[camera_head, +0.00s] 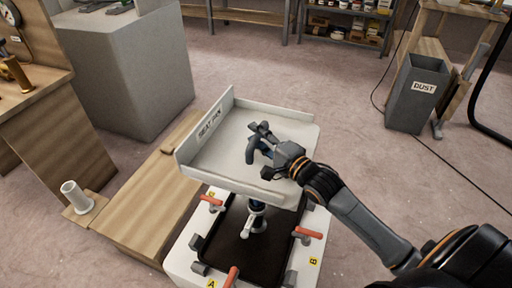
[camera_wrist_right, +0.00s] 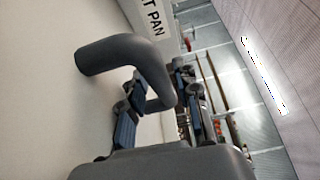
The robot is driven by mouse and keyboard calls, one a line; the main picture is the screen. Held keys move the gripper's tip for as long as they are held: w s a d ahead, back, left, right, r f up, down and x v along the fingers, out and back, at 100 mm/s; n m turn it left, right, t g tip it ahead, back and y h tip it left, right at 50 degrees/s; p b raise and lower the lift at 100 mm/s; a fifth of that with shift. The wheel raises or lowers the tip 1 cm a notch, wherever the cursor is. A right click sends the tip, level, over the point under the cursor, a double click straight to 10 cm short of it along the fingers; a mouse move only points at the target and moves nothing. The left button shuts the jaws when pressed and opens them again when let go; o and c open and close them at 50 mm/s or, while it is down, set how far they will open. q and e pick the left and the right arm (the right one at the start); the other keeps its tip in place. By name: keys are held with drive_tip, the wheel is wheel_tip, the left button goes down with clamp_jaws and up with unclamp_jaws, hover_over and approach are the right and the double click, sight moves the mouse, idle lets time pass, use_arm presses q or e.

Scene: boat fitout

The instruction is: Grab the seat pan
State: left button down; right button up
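The seat pan (camera_head: 225,139) is a pale, shallow tray with raised edges and a "SEAT PAN" label. In the head view it is over the white clamp fixture. A dark grey bent handle (camera_wrist_right: 118,55) stands on its inner face; the handle also shows in the head view (camera_head: 254,150). My right gripper (camera_head: 266,148) is at this handle. In the right wrist view its fingers (camera_wrist_right: 160,108) are drawn in on both sides of the handle and appear shut on it. Contact is partly hidden. My left gripper is not in view.
The white fixture (camera_head: 190,243) has several orange-handled clamps and a black recess (camera_head: 265,250). A wooden bench (camera_head: 145,215) is to its left, with a white cylinder (camera_head: 75,195) beside it. A grey dust bin (camera_head: 412,100) is at upper right. Open floor lies behind the pan.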

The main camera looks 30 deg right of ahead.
drive_tip(key=shift+w+a, duration=0.1)
drive_tip(key=shift+w, duration=0.25)
drive_tip(key=shift+c, duration=0.2)
clamp_jaws()
drive_tip(key=shift+r, duration=0.25)
